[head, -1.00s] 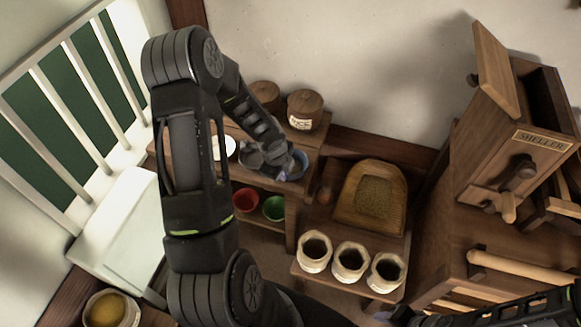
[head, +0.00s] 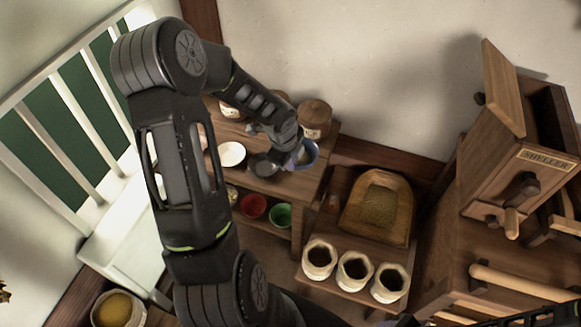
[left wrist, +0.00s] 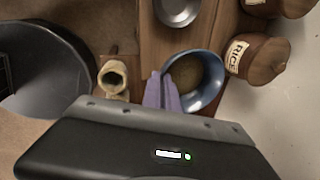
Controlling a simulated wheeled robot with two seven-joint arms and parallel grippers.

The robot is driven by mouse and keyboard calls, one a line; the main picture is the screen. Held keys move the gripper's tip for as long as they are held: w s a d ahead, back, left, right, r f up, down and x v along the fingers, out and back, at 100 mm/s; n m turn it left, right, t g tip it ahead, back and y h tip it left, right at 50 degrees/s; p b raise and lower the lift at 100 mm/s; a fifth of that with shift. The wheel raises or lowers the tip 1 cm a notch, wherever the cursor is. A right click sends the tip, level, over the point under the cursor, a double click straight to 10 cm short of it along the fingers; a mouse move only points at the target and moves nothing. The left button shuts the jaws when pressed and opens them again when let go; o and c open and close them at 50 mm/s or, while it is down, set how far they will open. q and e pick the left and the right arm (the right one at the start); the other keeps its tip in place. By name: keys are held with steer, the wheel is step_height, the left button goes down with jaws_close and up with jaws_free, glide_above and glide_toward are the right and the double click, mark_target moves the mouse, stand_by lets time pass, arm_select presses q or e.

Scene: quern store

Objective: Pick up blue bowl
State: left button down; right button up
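The blue bowl (head: 312,156) is at the right end of the wooden shelf top, held a little above it. In the left wrist view the blue bowl (left wrist: 213,92) shows its rim and a brownish inside; I cannot tell whether that is contents. My left gripper (head: 292,162) is at the bowl's left side, partly hidden by my own arm. In the left wrist view its purple fingers (left wrist: 160,92) are close together on the bowl's rim. My right gripper is barely visible at the bottom edge of the head view, and its fingers cannot be made out.
A wooden jar (head: 315,118) labelled Rice stands close behind the bowl. A white dish (head: 231,154) and a grey pan (head: 263,165) are to the left. Red (head: 253,207) and green bowls (head: 280,216) sit on the lower shelf. Several sacks (head: 354,271) stand to the right.

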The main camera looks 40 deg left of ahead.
stand_by(0.7)
arm_select(q)
steer(key=shift+w+d+n, duration=0.2)
steer(key=shift+d+n, duration=0.1)
steer(key=shift+d, duration=0.2)
steer(key=w+d+n+g+y, duration=0.2)
steer(key=w+d+n, duration=0.1)
steer(key=d+n, duration=1.2)
steer(key=d, duration=0.3)
steer(key=shift+w+d+f+n+g, duration=0.2)
steer(key=shift+d+n+g, duration=0.1)
steer(key=shift+g, duration=0.1)
steer(key=shift+s+a, duration=0.1)
steer(key=shift+a, duration=0.05)
